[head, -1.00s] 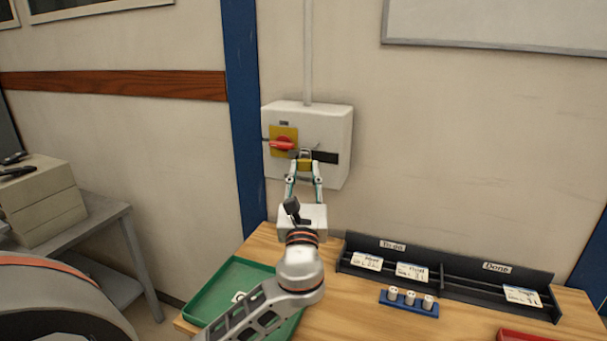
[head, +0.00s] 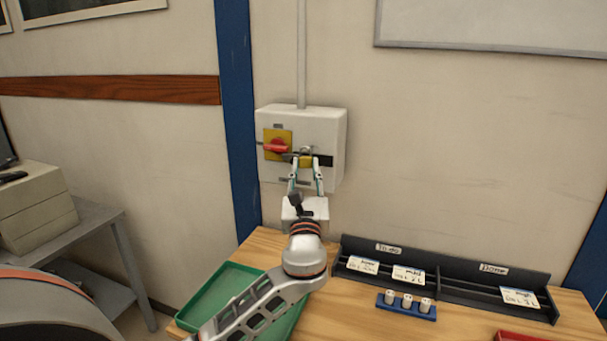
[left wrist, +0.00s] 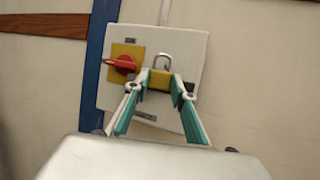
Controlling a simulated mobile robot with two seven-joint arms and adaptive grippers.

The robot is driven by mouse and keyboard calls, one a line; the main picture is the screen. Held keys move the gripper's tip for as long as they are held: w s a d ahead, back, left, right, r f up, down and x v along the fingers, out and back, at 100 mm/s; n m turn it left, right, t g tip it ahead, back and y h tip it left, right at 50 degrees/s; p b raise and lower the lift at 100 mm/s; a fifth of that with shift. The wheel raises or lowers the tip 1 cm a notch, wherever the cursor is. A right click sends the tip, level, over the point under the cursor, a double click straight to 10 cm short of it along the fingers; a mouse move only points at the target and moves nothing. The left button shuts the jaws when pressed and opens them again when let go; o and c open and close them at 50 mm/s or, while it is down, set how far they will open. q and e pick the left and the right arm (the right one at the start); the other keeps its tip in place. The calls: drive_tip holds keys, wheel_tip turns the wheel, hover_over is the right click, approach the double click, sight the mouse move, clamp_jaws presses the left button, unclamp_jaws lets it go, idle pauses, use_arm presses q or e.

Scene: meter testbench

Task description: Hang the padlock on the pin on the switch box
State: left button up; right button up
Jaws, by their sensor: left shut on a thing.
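The white switch box (head: 327,135) hangs on the wall and carries a yellow plate with a red rotary handle (head: 277,146). It also shows in the left wrist view (left wrist: 187,48). The padlock (left wrist: 160,78) has a yellow body and a grey shackle that points up. My left gripper (head: 306,163) is shut on the padlock body and holds it upright in front of the box, right of the red handle. The pin cannot be made out clearly; whether the shackle touches it I cannot tell. My right gripper is not in view.
Below is a wooden bench with a green tray (head: 187,317), a black card rack (head: 446,274) and a blue holder (head: 407,308) with white pieces. A red tray edge (head: 514,336) shows at the front.

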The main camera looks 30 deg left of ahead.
sight(311, 166)
use_arm(q)
drive_tip(key=shift+w+a+b, duration=0.25)
drive_tip(key=shift+w+b, duration=0.25)
drive_tip(key=shift+w, duration=0.45)
drive_tip(key=shift+w+f, duration=0.1)
drive_tip(key=shift+w, duration=0.25)
drive_tip(key=shift+w+a, duration=0.15)
drive_tip(key=shift+w, duration=0.45)
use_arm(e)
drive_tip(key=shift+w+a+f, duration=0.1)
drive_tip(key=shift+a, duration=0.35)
use_arm(q)
drive_tip(key=shift+f, duration=0.15)
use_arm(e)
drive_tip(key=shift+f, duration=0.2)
use_arm(q)
drive_tip(key=o, duration=1.2)
drive_tip(key=shift+w, duration=0.1)
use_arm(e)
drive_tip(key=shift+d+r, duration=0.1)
